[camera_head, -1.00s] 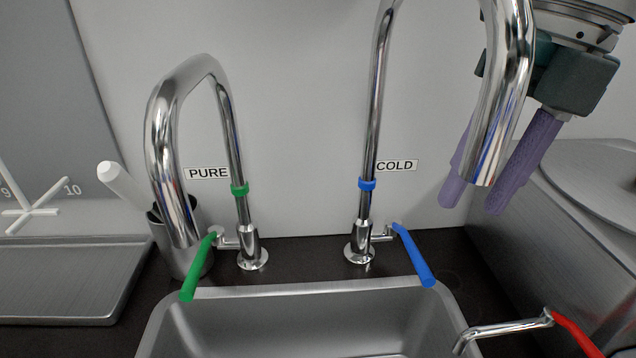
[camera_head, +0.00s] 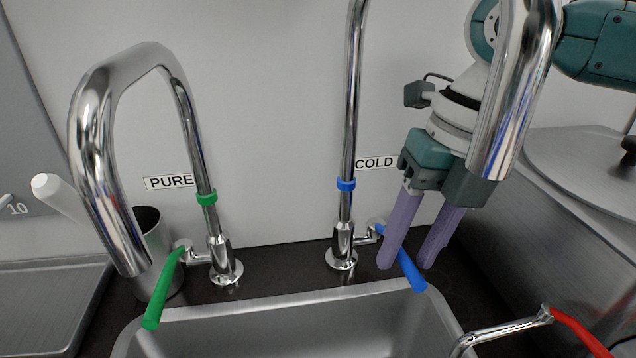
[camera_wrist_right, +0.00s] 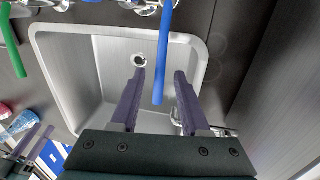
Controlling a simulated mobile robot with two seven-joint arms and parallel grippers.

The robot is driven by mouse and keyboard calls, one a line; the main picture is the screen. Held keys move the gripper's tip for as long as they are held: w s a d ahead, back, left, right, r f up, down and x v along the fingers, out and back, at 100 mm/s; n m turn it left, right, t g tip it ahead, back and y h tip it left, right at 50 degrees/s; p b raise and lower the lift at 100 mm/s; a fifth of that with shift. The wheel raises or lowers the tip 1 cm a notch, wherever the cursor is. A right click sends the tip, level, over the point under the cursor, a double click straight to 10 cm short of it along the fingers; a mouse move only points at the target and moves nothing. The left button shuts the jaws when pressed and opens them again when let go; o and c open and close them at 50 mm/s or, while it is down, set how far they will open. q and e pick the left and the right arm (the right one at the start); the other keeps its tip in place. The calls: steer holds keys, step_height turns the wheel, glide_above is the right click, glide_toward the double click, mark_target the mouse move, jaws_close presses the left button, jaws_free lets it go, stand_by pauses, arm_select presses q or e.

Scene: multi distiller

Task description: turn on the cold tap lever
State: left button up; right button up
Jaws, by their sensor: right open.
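The cold tap (camera_head: 343,240) is chrome with a blue ring and stands behind the sink under the COLD label (camera_head: 375,163). Its blue lever (camera_head: 411,272) points forward and to the right, over the sink's back rim. My right gripper (camera_head: 407,266) is open at the lever, with purple fingers pointing down; the left finger hides part of the lever. In the right wrist view, the blue lever (camera_wrist_right: 162,60) appears between the open fingers (camera_wrist_right: 160,75), with gaps on both sides and no clear contact.
The pure tap with its green lever (camera_head: 163,289) stands at left. The cold tap's spout (camera_head: 510,100) hangs in front of my right gripper. A red-handled tap (camera_head: 580,332) is at lower right beside a metal tank (camera_head: 585,240). The sink (camera_head: 290,318) lies in front.

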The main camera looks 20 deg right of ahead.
steer(key=shift+c, duration=0.3)
jaws_close()
stand_by(1.1)
